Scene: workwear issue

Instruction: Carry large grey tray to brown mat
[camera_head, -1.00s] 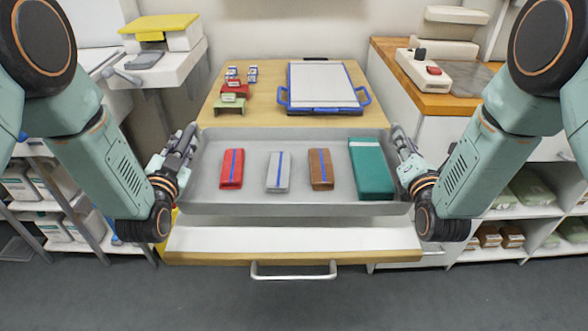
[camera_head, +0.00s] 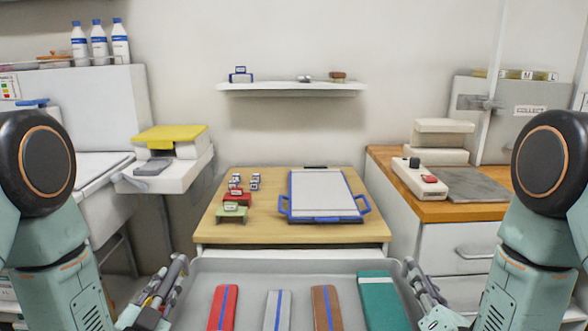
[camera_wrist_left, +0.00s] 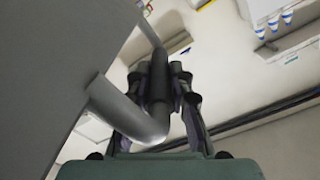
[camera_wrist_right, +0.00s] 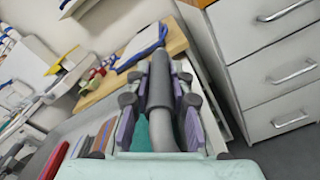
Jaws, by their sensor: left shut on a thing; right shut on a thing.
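The large grey tray (camera_head: 300,267) is at the bottom of the head view, its near part cut off. It carries a red item (camera_head: 222,307), a light grey item (camera_head: 277,310) and a brown item (camera_head: 326,308), each with a blue stripe, and a green item (camera_head: 385,303). My left gripper (camera_head: 177,277) is shut on the tray's left side; the left wrist view shows its fingers around a grey bar handle (camera_wrist_left: 130,112). My right gripper (camera_head: 414,280) is shut on the right-side handle (camera_wrist_right: 162,95). I cannot make out a brown mat.
Beyond the tray stands a wooden-topped table (camera_head: 260,232) with a blue-framed white board (camera_head: 322,193) and small red and green stands (camera_head: 234,205). A wooden counter (camera_head: 450,210) on the right bears a dark flat panel (camera_head: 476,184). A wall shelf (camera_head: 292,88) hangs behind.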

